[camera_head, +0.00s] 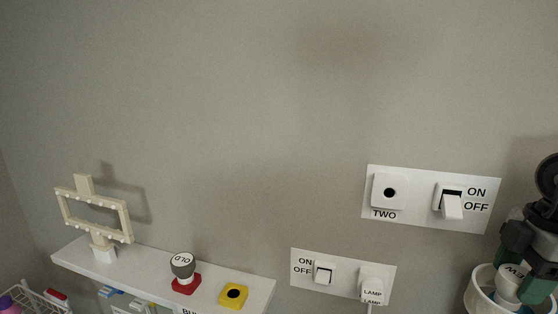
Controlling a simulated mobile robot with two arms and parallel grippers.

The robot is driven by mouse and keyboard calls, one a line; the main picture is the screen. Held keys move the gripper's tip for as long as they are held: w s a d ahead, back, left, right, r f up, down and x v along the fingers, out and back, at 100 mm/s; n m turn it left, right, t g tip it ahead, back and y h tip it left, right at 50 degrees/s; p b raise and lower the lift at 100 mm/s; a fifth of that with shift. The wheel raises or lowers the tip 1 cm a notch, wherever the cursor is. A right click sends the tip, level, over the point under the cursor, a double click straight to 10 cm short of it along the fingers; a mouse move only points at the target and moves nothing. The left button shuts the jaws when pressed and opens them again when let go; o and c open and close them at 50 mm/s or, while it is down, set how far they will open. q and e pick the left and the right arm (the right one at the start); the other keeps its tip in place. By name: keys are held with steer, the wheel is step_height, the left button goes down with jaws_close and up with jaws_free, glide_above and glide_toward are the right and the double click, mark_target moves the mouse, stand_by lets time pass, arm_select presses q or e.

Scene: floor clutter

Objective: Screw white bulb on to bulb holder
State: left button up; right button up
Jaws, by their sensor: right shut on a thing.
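The white bulb (509,282), with upside-down lettering that looks like NEW, is at the far right, inside the rim of a white round container (471,296). My right gripper (517,254) comes down from above and is shut on this bulb. Its fingers partly cover the bulb. A grey and white bulb marked OLD (182,265) stands upright in a red holder (187,285) on a white shelf. A yellow holder (234,294) with a dark, empty hole sits to its right on the shelf. My left gripper is not in view.
The shelf (262,288) runs along the wall, with a cream frame lamp (95,217) at its left end. Wall panels with a socket marked TWO (389,191), a switch (451,202) and a lamp plug (372,285) lie between shelf and gripper. A wire basket (35,300) is lower left.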

steer(key=shift+m+b, duration=0.6)
steer(key=shift+m, duration=0.3)
steer(key=o, duration=0.7)
steer(key=shift+c, duration=0.2)
step_height(320, 180, up, 11)
steer(key=d+b, duration=0.1)
steer(key=shift+s+d, duration=0.15)
steer(key=shift+s, duration=0.05)
steer(key=shift+f, duration=0.1)
